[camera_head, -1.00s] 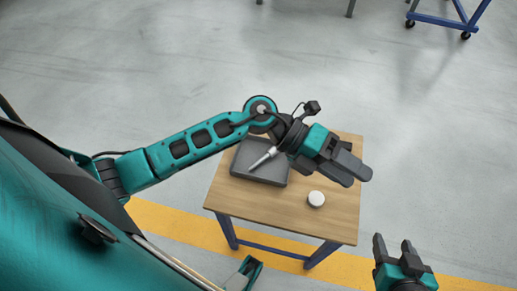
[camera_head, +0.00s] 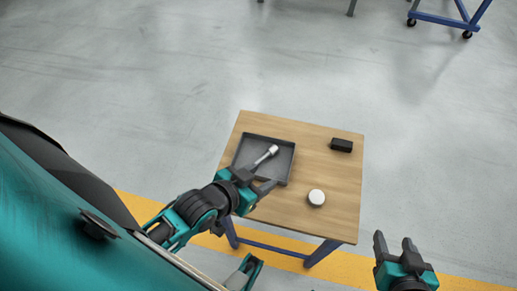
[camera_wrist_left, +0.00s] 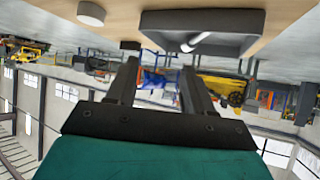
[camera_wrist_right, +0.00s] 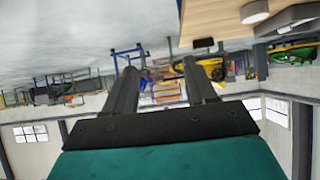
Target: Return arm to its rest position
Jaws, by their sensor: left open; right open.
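My left gripper (camera_head: 254,180) is open and empty, by the near left edge of the wooden table, close to the grey tray in the head view. Its two fingers stand apart in the left wrist view (camera_wrist_left: 160,82). My right gripper (camera_head: 394,245) is open and empty at the lower right, off the table. Its fingers stand apart in the right wrist view (camera_wrist_right: 160,82). The grey tray (camera_head: 246,150) lies on the table with a light-tipped tool (camera_head: 268,154) in it.
The wooden table (camera_head: 310,165) also bears a white round object (camera_head: 316,197) and a small black block (camera_head: 341,145). A blue wheeled frame (camera_head: 445,20) stands far off at top right. The grey floor around the table is clear.

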